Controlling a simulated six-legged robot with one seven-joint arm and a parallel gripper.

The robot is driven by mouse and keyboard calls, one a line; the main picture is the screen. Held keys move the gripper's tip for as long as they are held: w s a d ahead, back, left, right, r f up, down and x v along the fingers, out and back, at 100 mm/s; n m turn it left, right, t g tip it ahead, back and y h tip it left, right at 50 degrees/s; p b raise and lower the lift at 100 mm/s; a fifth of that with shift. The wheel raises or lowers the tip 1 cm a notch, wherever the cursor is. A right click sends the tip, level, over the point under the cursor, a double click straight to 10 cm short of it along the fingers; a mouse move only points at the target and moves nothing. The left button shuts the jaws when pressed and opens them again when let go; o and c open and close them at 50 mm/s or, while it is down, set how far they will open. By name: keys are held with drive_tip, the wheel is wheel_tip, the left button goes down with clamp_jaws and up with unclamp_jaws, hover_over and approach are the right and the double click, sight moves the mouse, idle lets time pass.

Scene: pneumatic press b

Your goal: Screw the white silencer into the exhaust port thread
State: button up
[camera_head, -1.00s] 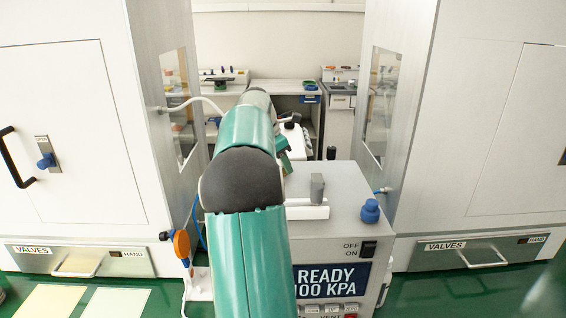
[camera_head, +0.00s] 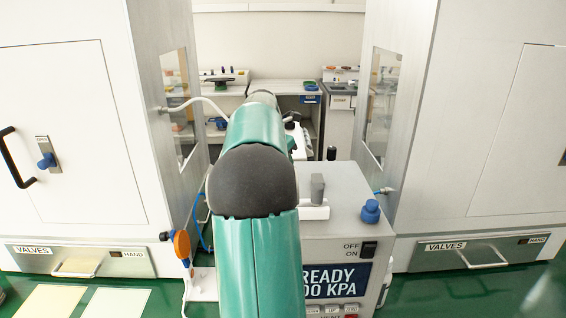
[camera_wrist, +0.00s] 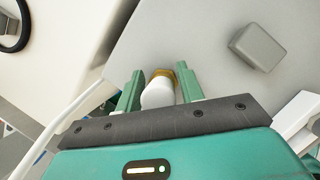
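The white silencer (camera_wrist: 157,93) shows in the wrist view as a short white cylinder with a brass-coloured collar (camera_wrist: 161,73) at its far end. My gripper (camera_wrist: 161,71) has its two green fingers close on either side of it and appears shut on it. The silencer is over the grey press top (camera_wrist: 150,40); the exhaust port thread is not visible, and I cannot tell whether the silencer touches it. In the head view my arm hides the gripper and silencer. The grey press housing (camera_head: 335,228) stands in front of me with its display reading ready.
A grey block (camera_wrist: 257,46) stands on the press top, right of my gripper in the wrist view. A blue knob (camera_head: 371,211) and an off/on switch (camera_head: 369,249) are at the press's right. White cabinets (camera_head: 75,130) stand on both sides.

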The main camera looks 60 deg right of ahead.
drive_tip(key=shift+n, duration=0.3)
drive_tip(key=shift+w+n+t, duration=0.1)
drive_tip(key=shift+n+t, duration=0.3)
drive_tip(key=shift+n, duration=0.4)
drive_tip(key=shift+n+t, duration=0.4)
drive_tip(key=shift+n, duration=0.4)
drive_tip(key=shift+w+n+t, duration=0.1)
drive_tip(key=shift+n+t, duration=0.2)
drive_tip(key=shift+n, duration=0.6)
drive_tip(key=c, duration=0.5)
drive_tip(key=shift+m+g, duration=0.4)
drive_tip(key=shift+m, duration=0.5)
drive_tip(key=shift+c, duration=0.2)
